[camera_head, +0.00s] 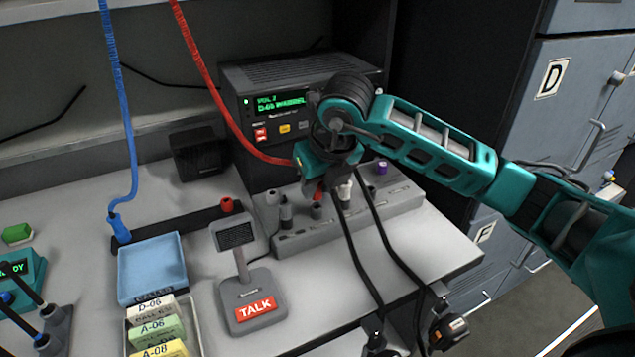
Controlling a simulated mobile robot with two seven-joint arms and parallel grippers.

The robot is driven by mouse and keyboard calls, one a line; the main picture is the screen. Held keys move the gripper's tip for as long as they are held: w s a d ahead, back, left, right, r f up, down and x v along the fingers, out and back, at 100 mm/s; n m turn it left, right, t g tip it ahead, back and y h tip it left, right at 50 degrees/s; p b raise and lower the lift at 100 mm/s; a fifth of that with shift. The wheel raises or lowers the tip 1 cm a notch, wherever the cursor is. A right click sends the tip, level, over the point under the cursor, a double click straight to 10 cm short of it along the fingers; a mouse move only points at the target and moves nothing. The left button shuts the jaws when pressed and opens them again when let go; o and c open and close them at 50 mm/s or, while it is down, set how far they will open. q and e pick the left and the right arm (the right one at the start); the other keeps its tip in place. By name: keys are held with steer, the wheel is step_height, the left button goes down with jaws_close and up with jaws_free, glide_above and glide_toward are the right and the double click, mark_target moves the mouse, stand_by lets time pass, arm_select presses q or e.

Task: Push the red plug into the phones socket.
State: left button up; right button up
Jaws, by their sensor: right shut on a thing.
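My right gripper (325,178) is shut on the red plug (319,190), whose red tip shows under the fingers. The red cable (208,78) hangs from above and runs into the gripper's left side. The gripper is above the grey socket strip (300,241) in front of the radio unit (290,80). The gripper and arm cover part of the strip and the unit's right side. No phones label can be read, and I cannot tell whether the plug touches a socket. My left gripper is not in view.
A blue plug (119,228) stands at the left end of a black strip, with a small red piece (227,205) at its right. A TALK microphone (247,300), a blue tray (152,268) and card stacks (160,332) stand in front. Black cables (362,270) hang over the desk's edge.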

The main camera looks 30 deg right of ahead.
steer(key=shift+f, duration=0.15)
stand_by(0.8)
steer(key=shift+f+b, duration=1.1)
steer(key=shift+b, duration=0.4)
stand_by(0.5)
stand_by(0.4)
steer(key=o, duration=0.9)
steer(key=shift+r, duration=0.1)
steer(key=shift+r+p, duration=2.8)
steer(key=shift+r, duration=1.2)
steer(key=shift+f, duration=0.15)
